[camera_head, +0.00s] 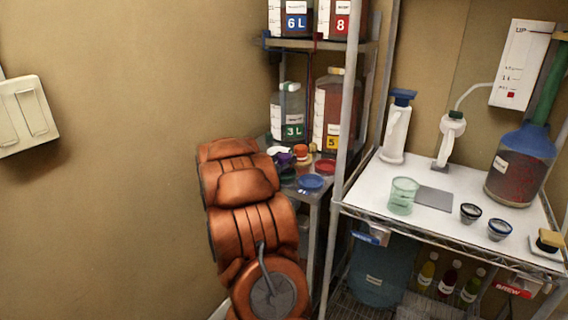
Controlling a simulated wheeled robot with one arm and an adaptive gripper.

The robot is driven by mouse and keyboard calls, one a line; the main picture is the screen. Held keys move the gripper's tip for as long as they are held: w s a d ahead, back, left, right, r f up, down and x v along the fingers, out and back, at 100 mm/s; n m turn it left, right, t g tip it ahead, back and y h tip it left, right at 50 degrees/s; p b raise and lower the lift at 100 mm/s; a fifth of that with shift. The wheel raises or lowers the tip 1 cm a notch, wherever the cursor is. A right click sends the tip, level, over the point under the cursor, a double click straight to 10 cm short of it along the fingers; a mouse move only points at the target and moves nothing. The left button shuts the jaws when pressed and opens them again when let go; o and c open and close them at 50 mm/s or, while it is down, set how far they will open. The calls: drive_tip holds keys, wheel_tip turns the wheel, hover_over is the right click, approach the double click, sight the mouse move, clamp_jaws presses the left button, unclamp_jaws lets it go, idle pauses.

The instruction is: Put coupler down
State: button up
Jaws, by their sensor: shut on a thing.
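My orange arm (250,215) rises in the lower middle of the view, in front of the left wall and the left end of the narrow rack. My gripper is hidden behind the arm, so its fingers and anything in them cannot be seen. I cannot pick out the coupler for certain. Small coloured pieces lie on the rack's middle shelf, just right of the arm: a blue lid (311,182), a red lid (325,167), an orange piece (301,151) and a purple piece (284,158).
Jugs marked 3 L (288,110) and 5 (333,115) stand behind the lids. A metal post (345,130) separates them from the white table (375,182), which holds a green glass beaker (403,196), a grey mat (434,198), small bowls and a large blue-topped jug (520,165).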

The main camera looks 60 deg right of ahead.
drive_tip(key=shift+f, duration=0.7)
drive_tip(key=shift+f, duration=0.15)
drive_tip(key=o, duration=1.3)
drive_tip(key=shift+c, duration=0.2)
drive_tip(key=shift+r, duration=0.25)
drive_tip(key=a+b, duration=0.1)
drive_tip(key=a, duration=1.1)
drive_tip(key=shift+s, duration=0.3)
drive_tip(key=shift+f, duration=0.1)
